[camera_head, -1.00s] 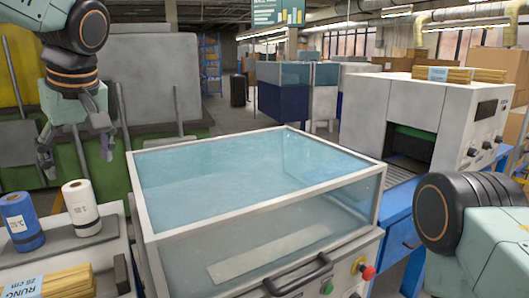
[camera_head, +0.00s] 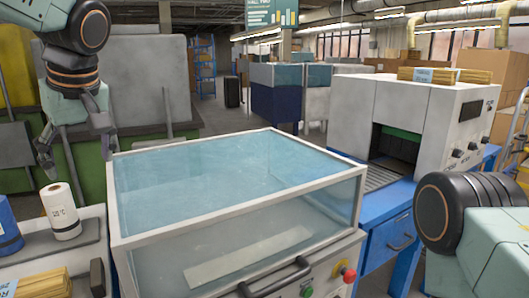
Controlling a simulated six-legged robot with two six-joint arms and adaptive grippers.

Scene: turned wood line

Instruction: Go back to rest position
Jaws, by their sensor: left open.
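My left gripper (camera_head: 76,158) hangs at the left of the head view with its fingers pointing down. Its fingers are spread apart with nothing between them. It is above and behind the white spool (camera_head: 62,212) on the left bench. Of my right arm only a dark joint and pale green links show at the lower right; its gripper is out of view.
A glass-topped machine (camera_head: 240,190) with a handle and red button fills the middle. A blue spool (camera_head: 8,225) and bundled wood sticks (camera_head: 40,284) are at the left. A white tunnel machine (camera_head: 412,125) on a blue stand is at the right.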

